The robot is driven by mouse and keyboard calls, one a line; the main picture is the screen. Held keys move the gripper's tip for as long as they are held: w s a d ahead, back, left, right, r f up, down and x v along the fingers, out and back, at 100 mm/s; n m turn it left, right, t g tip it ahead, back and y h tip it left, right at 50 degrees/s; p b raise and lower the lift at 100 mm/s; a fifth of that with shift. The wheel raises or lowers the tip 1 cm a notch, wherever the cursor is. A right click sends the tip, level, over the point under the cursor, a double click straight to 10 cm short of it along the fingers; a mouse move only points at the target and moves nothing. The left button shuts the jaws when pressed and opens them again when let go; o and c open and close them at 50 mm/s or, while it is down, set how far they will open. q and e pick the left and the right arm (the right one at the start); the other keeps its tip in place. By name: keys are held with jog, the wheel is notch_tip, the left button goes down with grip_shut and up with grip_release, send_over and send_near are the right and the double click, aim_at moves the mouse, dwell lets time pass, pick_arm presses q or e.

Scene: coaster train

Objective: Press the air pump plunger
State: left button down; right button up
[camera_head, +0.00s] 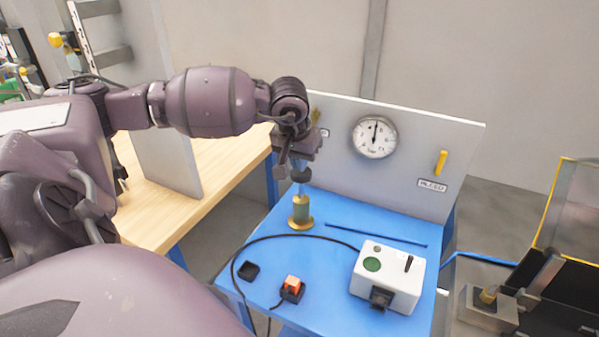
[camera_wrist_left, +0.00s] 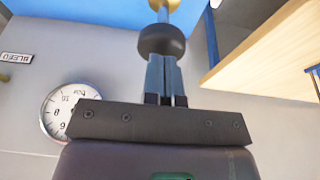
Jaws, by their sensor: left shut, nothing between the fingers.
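The air pump (camera_head: 301,210) stands upright on the blue table, with a greenish body and a brass base. Its black plunger knob (camera_head: 301,176) sits at the top, above the body. My left gripper (camera_head: 298,165) points down directly over the knob, shut and empty. In the left wrist view the closed grey-blue fingers (camera_wrist_left: 165,75) reach to the round black knob (camera_wrist_left: 161,41). The fingertips meet or nearly meet the knob; I cannot tell if they press on it. A brass part shows beyond the knob. My right gripper is not in view.
The blue table (camera_head: 330,275) holds a white control box (camera_head: 388,277), an orange switch (camera_head: 292,286), a small black block (camera_head: 249,271) and a black cable. A panel with a round gauge (camera_head: 374,137) and yellow handle (camera_head: 441,162) stands behind. A wooden bench (camera_head: 222,165) is left.

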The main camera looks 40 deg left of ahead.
pick_arm(q)
jog(key=v, duration=0.8)
jog(key=shift+r, duration=0.2)
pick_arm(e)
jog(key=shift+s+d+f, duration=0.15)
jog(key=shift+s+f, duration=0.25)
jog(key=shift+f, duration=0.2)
pick_arm(q)
jog(key=shift+d, duration=0.1)
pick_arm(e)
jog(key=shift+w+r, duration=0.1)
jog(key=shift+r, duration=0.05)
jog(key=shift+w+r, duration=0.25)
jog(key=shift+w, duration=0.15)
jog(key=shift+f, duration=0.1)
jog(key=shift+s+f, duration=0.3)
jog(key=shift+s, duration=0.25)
